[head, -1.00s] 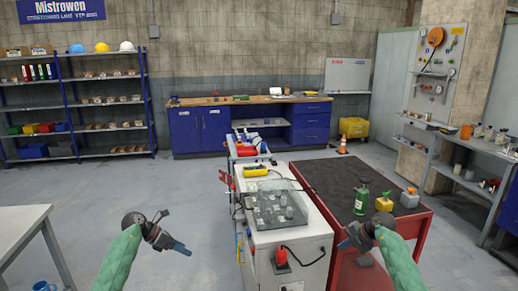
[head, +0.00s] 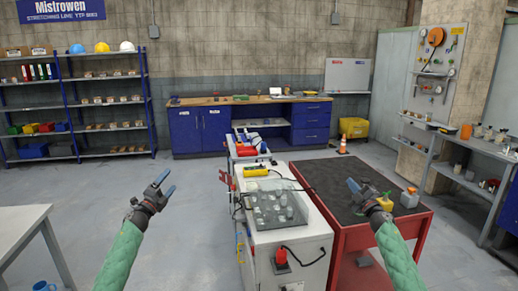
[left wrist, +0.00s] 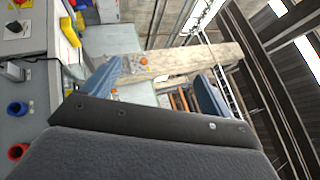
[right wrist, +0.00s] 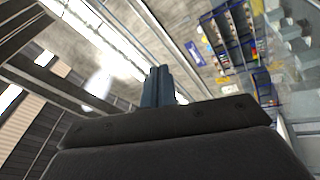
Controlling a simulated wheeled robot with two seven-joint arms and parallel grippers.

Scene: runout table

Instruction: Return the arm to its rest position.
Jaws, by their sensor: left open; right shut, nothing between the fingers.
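My left gripper (head: 161,185) is raised over the open floor left of the white machine in the head view. Its two blue fingers are spread and nothing is between them; they also show apart in the left wrist view (left wrist: 150,92). My right gripper (head: 355,187) is over the dark top of the red cart, pointing up and left. Its fingers are together and empty, and they show as one blue block in the right wrist view (right wrist: 158,87). Both green-sleeved forearms come up from the bottom of the head view.
The white machine (head: 262,240) with a clear cover stands between my arms. The red cart (head: 408,232) carries a yellow container (head: 385,201) and another container (head: 409,198), close to my right gripper. A white table (head: 22,222) stands at left. Floor beside the machine is clear.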

